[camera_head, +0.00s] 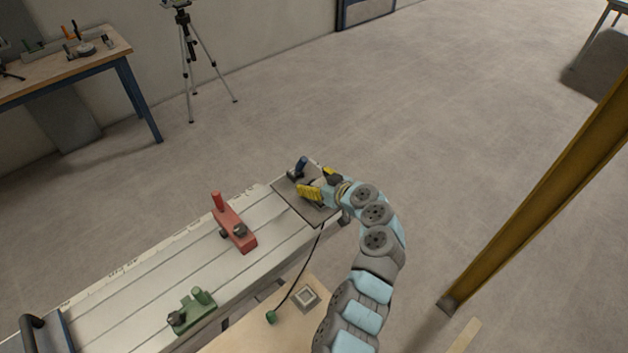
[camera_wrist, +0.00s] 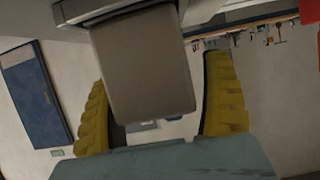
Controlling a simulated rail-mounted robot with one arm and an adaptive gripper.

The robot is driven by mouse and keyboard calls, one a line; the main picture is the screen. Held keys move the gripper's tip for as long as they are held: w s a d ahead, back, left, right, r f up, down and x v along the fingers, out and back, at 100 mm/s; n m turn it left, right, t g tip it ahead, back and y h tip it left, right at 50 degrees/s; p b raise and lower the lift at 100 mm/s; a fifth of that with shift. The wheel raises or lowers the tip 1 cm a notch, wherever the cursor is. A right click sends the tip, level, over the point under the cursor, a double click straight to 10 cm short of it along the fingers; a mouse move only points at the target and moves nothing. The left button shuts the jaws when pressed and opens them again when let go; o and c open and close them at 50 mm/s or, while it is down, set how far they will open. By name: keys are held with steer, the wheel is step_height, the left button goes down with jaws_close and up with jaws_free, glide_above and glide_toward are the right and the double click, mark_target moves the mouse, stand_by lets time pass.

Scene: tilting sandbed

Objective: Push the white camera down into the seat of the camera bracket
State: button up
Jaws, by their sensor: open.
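My gripper (camera_head: 318,184) is at the far end of the bench, over a dark plate (camera_head: 287,203). In the wrist view its two yellow fingers (camera_wrist: 160,112) stand wide apart. A pale grey-brown box-like body (camera_wrist: 143,68) shows between them, with gaps on both sides. It may be the white camera, but I cannot tell for sure. A small upright blue and dark piece (camera_head: 298,168) stands on the plate beside the fingers; it may be part of the bracket. The bracket's seat is not clearly visible in either view, and the gripper covers part of the plate.
A red block with a handle (camera_head: 234,229) and a green clamp-like piece (camera_head: 193,311) stand on the slotted bench (camera_head: 150,282). A dark cable (camera_head: 300,275) runs from the plate toward a small green piece (camera_head: 271,317). A yellow post (camera_head: 540,190) rises at right.

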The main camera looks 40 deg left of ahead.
steer(key=v, duration=1.2)
